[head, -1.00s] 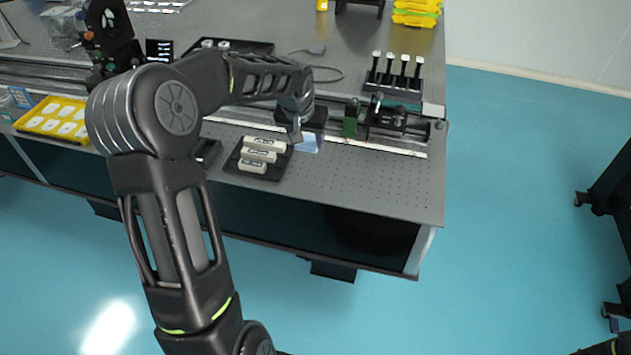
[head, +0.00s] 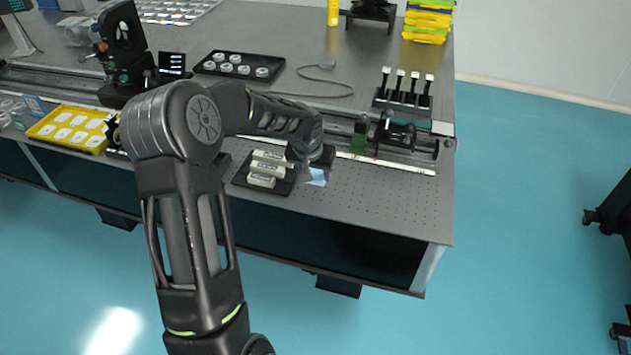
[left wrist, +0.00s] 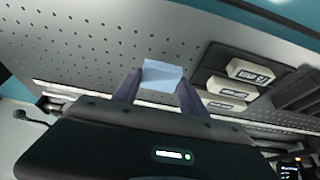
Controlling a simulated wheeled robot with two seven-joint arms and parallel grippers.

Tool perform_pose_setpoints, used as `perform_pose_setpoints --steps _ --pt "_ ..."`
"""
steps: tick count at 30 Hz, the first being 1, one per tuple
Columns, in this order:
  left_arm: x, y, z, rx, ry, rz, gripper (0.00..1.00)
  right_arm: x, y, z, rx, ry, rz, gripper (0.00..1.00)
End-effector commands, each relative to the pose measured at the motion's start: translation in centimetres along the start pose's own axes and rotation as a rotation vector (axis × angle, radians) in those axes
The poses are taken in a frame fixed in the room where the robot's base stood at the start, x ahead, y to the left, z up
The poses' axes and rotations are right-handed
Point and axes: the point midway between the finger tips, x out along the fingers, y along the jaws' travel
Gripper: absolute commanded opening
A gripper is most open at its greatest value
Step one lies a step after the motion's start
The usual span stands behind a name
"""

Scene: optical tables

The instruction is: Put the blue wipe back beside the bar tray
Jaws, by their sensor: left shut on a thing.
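The blue wipe (head: 317,177) is a small pale-blue sheet to the right of the bar tray. It also shows in the left wrist view (left wrist: 163,74) between the fingertips. My left gripper (head: 313,168) is shut on the wipe; its fingers show in the left wrist view (left wrist: 160,88). I cannot tell whether the wipe touches the tabletop. The dark bar tray (head: 240,179) holds three pale labelled bars (head: 267,169). In the left wrist view the bar tray (left wrist: 208,84) is to the right of the wipe, apart from it. My right gripper is out of view.
The perforated tabletop (head: 385,200) is clear to the right of the wipe. Behind it runs a rail (head: 395,165) with a green mount (head: 359,140) and a dark mount. A yellow tray (head: 75,128) is at the left. The table's front edge is near.

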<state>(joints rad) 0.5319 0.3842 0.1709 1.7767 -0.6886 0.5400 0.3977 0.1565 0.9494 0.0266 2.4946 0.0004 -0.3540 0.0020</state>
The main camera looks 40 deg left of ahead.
Motion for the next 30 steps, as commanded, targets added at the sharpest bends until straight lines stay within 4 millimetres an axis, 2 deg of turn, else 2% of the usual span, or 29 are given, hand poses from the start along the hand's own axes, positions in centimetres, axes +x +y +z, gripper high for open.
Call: perform_pose_setpoints --steps 4,12,23,24,30 --pt "0.5 0.0 0.2 0.0 -0.001 0.001 0.12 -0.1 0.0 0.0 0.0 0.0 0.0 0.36" --pt "3.4 0.0 1.4 0.0 -0.001 0.001 0.12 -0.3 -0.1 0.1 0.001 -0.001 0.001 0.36" --pt "3.8 0.0 1.6 0.0 0.0 0.001 0.12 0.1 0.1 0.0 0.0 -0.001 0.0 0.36" --pt "3.8 0.0 1.6 0.0 0.0 0.001 0.5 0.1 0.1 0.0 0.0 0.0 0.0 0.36" --pt "3.7 0.0 1.5 0.0 0.0 0.001 0.67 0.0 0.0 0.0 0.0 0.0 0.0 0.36"
